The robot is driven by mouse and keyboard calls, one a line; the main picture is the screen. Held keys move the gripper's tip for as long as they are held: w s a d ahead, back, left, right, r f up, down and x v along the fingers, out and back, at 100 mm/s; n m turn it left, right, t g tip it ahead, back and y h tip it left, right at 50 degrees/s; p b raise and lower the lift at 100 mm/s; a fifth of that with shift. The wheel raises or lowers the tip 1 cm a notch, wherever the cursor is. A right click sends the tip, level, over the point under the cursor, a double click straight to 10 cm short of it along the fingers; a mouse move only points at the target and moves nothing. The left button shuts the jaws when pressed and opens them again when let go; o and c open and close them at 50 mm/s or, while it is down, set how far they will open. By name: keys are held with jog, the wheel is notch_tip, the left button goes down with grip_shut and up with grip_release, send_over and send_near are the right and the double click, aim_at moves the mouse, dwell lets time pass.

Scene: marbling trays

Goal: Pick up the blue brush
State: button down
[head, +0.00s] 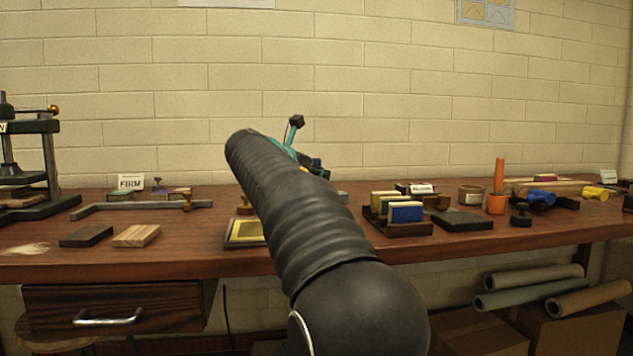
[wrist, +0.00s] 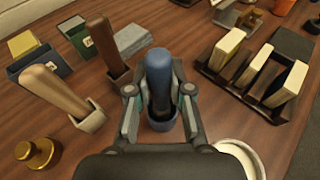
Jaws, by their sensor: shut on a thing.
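The blue brush (wrist: 158,72) stands upright in the middle of the wrist view, in a small blue holder (wrist: 163,124). My gripper (wrist: 159,91) is around it, one finger on each side, shut on its blue upper part. Whether the brush is clear of the bottom of its holder cannot be seen. In the head view my arm hides the brush, and most of my gripper is hidden behind the arm too.
Two brown-handled tools in holders stand left of the brush: a near one (wrist: 55,85) and a far one (wrist: 105,45). A dark slotted rack (wrist: 250,92) with upright blocks is on the right. A white round dish (wrist: 240,158) and a brass weight (wrist: 38,153) are close by.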

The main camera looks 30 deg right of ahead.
jog(key=shift+r+p, duration=2.45)
jog(key=shift+p, duration=0.4)
jog(key=s+d+r+p, duration=0.2)
jog(key=s+d+r, duration=0.4)
jog(key=d, duration=0.3)
jog(key=shift+s+d, duration=0.2)
jog(key=shift+s, duration=0.3)
jog(key=shift+a, duration=0.1)
